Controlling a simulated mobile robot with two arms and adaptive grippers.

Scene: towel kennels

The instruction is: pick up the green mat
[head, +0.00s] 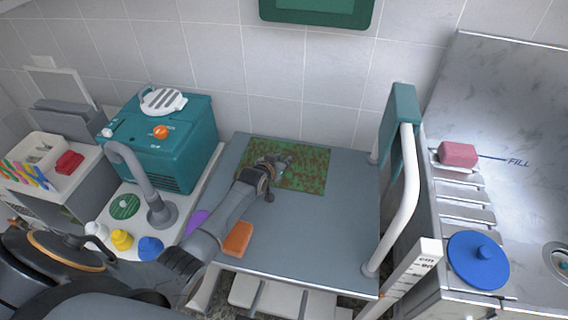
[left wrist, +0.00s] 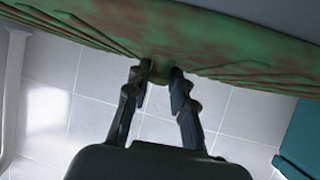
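The green mat (head: 312,170), mottled with reddish brown, is at the back of the grey table (head: 310,222) in the head view. My left gripper (head: 284,161) reaches over its left half. In the left wrist view the mat (left wrist: 230,45) spans the top, with creases running toward the fingers. My left gripper (left wrist: 160,74) has its fingertips close together there, with a bit of green cloth pinched between them. Whether the mat's underside touches the table is hard to tell. My right gripper is not in view.
An orange block (head: 237,238) and a purple disc (head: 197,220) lie beside my left arm. A teal machine (head: 180,150) stands at the left. A white rail (head: 408,190) borders the table's right side, before the metal tub (head: 500,110). The table's right front is clear.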

